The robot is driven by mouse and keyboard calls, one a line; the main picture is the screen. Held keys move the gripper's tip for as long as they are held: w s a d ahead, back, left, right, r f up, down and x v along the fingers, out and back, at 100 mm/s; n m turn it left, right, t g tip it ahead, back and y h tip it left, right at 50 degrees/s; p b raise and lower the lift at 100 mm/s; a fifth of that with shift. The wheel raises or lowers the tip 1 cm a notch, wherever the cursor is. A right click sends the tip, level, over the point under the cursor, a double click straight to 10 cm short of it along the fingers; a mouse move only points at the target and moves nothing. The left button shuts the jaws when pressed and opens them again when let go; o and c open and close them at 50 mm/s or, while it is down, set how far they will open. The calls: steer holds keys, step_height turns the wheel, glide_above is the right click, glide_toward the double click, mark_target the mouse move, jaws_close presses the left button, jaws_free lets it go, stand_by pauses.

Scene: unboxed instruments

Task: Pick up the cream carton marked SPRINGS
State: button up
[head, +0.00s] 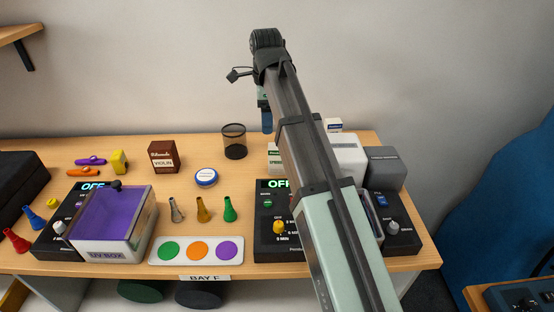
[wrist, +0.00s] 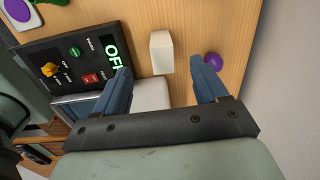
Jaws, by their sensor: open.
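The cream carton marked SPRINGS (head: 273,160) stands on the wooden bench behind the black unit with the lit OFF display. It has a green band, and my arm hides its right side. In the wrist view a plain cream block (wrist: 161,52), apparently this carton, lies ahead of the gap between my fingers; no lettering shows on it there. My gripper (wrist: 160,66) is open and empty, with its blue fingers to either side of that line. In the head view my gripper (head: 266,120) hangs above the back of the bench, higher than the carton.
The black OFF unit (wrist: 85,58) is close left of the block in the wrist view, a small purple object (wrist: 213,61) to its right. White (head: 348,157) and grey (head: 385,167) boxes stand right of my arm. A mesh cup (head: 234,142) stands left of the carton.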

mark_target(277, 154)
steer(key=shift+m, duration=0.4)
steer(key=d+f, duration=0.1)
steer(key=f, duration=0.1)
steer(key=d+f, duration=0.1)
steer(key=f, duration=0.2)
steer(key=d+f, duration=0.1)
steer(key=f, duration=0.1)
steer(key=shift+s+f, duration=0.15)
steer(key=shift+w+a+f, duration=0.1)
steer(key=shift+w+f, duration=0.05)
steer(key=shift+f, duration=1.4)
steer(key=shift+w+f, duration=0.15)
steer(key=shift+f, duration=1.4)
steer(key=c, duration=1.1)
